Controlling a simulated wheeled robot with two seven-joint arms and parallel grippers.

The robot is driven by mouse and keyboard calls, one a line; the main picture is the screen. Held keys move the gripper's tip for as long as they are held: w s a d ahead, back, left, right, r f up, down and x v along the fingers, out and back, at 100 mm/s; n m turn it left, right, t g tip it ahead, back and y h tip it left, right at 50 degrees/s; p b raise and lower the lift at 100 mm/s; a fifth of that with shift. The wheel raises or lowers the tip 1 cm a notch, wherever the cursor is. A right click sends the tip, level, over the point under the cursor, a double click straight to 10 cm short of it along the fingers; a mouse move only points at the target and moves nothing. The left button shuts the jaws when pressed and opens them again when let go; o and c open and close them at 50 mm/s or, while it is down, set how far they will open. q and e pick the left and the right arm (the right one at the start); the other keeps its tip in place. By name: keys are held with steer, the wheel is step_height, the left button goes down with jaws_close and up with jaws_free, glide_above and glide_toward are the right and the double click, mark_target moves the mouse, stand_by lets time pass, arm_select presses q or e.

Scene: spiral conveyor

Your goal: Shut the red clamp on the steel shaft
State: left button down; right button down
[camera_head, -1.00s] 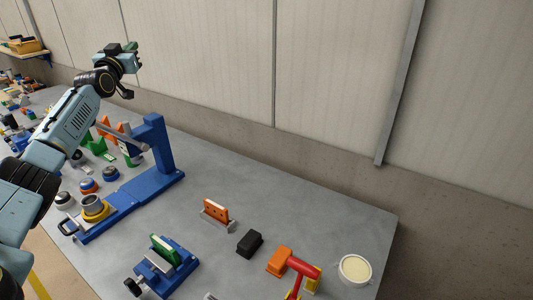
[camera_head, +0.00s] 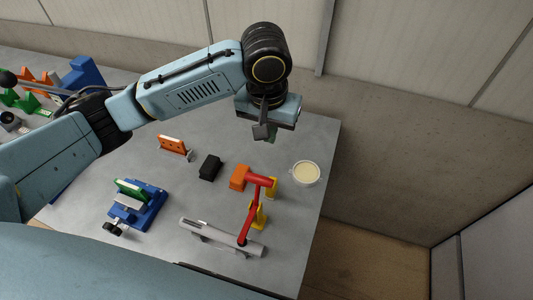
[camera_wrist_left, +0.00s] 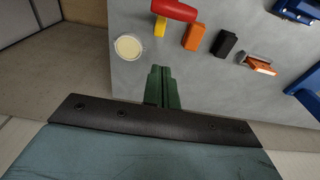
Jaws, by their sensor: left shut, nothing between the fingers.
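The red clamp (camera_head: 250,211) stands at the right part of the table, a red arm with a thick red bar across its top. The arm's lower end meets the steel shaft (camera_head: 218,238), a pale grey bar lying near the table's front edge. The arm stands raised over the shaft; the clamp's jaw is too small to make out. The red bar also shows at the top of the left wrist view (camera_wrist_left: 174,10). My left gripper (camera_head: 264,133) is shut and empty, above and behind the clamp, apart from it. Its green fingers show in the wrist view (camera_wrist_left: 162,84). My right gripper is out of view.
Yellow posts (camera_head: 258,215) stand beside the clamp. An orange block (camera_head: 239,177), a black block (camera_head: 209,167) and a round cream-topped dish (camera_head: 306,173) are nearby. A blue fixture (camera_head: 150,209) and an orange plate (camera_head: 173,144) stand left. The wall rises behind.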

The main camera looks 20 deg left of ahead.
arm_select(q)
step_height(320, 180, down, 9)
steer(key=s+p, duration=0.2)
steer(key=s, duration=0.1)
stand_by(0.4)
steer(key=shift+a, duration=0.1)
